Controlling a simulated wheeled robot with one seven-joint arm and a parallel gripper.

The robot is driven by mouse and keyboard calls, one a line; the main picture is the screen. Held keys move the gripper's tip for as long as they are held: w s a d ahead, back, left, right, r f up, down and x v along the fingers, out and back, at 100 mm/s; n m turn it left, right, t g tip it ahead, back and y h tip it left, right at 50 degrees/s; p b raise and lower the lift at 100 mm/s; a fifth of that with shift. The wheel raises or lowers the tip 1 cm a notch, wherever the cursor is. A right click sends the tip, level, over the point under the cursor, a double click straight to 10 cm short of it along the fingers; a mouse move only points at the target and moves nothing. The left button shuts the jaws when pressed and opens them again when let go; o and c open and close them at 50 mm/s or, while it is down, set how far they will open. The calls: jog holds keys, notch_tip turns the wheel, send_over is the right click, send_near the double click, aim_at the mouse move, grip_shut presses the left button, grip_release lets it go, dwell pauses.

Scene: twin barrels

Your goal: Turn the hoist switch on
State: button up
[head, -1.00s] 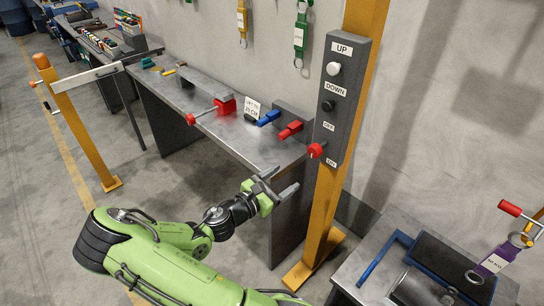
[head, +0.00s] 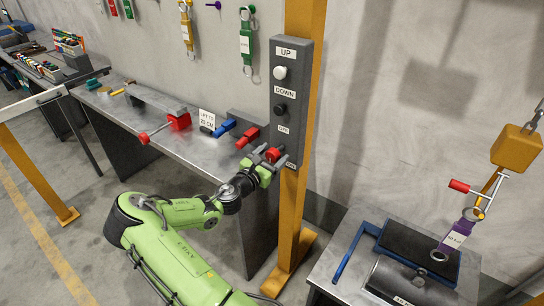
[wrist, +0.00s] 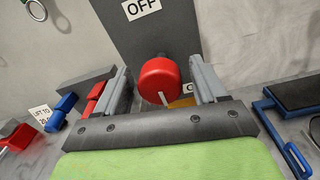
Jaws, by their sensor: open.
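The hoist control box (head: 297,105) is a tall grey panel on an orange post, with UP, DOWN, OFF and ON labels. Its hoist switch is a red knob (head: 272,154) low on the panel; it also shows in the wrist view (wrist: 160,80), with a pale pointer mark at its lower edge. My gripper (head: 270,160) is at the knob, its fingers open on either side of it. In the wrist view the knob lies between the two fingers, with a gap visible on each side. The ON label is partly hidden behind the gripper.
A workbench (head: 195,150) with red and blue handles stands left of the post (head: 292,215). At right are a table with a blue-framed black plate (head: 420,253) and an orange hoist hook block (head: 515,148). Open floor lies at left.

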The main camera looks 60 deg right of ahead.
jog(key=c, duration=1)
jog(key=shift+c, duration=0.2)
jog(key=shift+m, duration=0.3)
jog(key=m+b, duration=0.2)
jog(key=m, duration=0.2)
jog(key=shift+f, duration=0.15)
jog(key=m+b, duration=0.3)
jog(key=m, duration=0.2)
jog(key=m+b, duration=0.5)
jog(key=shift+f+m, duration=0.1)
jog(key=shift+m, duration=0.2)
jog(key=shift+m+g+b, duration=0.3)
jog(key=shift+m+b, duration=0.95)
jog(key=shift+m, duration=0.25)
